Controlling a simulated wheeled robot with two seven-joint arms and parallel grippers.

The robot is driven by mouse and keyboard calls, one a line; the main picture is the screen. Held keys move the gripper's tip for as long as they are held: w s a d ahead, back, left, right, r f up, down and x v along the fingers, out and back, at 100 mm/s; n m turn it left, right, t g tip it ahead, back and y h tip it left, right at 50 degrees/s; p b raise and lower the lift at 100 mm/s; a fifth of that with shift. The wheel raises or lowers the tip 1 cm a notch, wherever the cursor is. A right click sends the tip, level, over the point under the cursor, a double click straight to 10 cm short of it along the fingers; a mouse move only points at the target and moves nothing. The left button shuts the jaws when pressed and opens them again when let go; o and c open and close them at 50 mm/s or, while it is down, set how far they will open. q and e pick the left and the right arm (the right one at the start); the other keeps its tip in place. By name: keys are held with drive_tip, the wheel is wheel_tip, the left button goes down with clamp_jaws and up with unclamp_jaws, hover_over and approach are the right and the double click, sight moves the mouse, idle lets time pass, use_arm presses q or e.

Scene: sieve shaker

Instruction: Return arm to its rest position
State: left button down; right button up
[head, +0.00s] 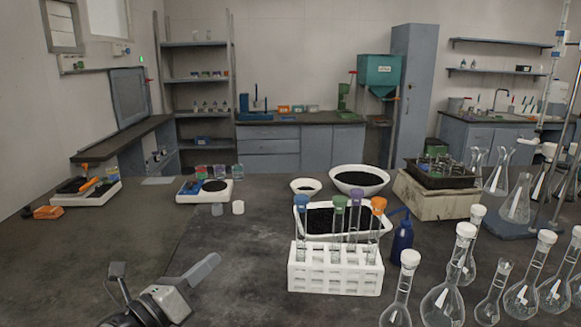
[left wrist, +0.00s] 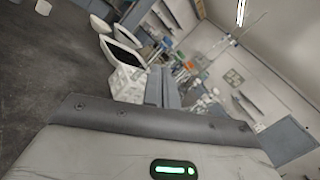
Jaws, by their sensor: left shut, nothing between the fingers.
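My left gripper (head: 205,270) is low in the head view, left of centre, with its grey fingers pointing up and to the right. It is shut and empty, apart from everything around it, and shows over the bare dark worktop (head: 130,240). My left arm's wrist parts show at the bottom edge; the rest of that arm is out of the picture. My right arm and gripper are not in view.
Right of the gripper stands a white rack (head: 335,278) with several capped tubes, before a white tray (head: 372,243) of black grains. A blue bottle (head: 402,243) and several glass flasks (head: 443,300) stand further right. A balance (head: 190,197) is behind.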

use_arm(q)
drive_tip(key=s+a+f+n+g+y, duration=0.25)
drive_tip(key=s+f+n+y, duration=0.3)
drive_tip(key=n, duration=0.65)
drive_tip(key=s+a+f+n+g+y, duration=0.1)
drive_tip(key=s+a+f+n+y, duration=0.4)
drive_tip(key=n, duration=0.7)
drive_tip(key=s+d+f+n+g, duration=0.2)
drive_tip(key=s+f+n+g, duration=0.25)
drive_tip(key=s, duration=0.55)
drive_tip(key=s+d+f+n+g, duration=0.1)
drive_tip(key=s+f+n+g, duration=0.4)
drive_tip(key=s, duration=0.4)
drive_tip(key=w+d+f+t+h, duration=0.3)
drive_tip(key=w+d+f+t, duration=0.2)
drive_tip(key=w+f+t, duration=0.1)
drive_tip(key=shift+w+d+f+t, duration=0.15)
drive_tip(key=shift+d+f+t, duration=0.15)
drive_tip(key=shift+t, duration=0.1)
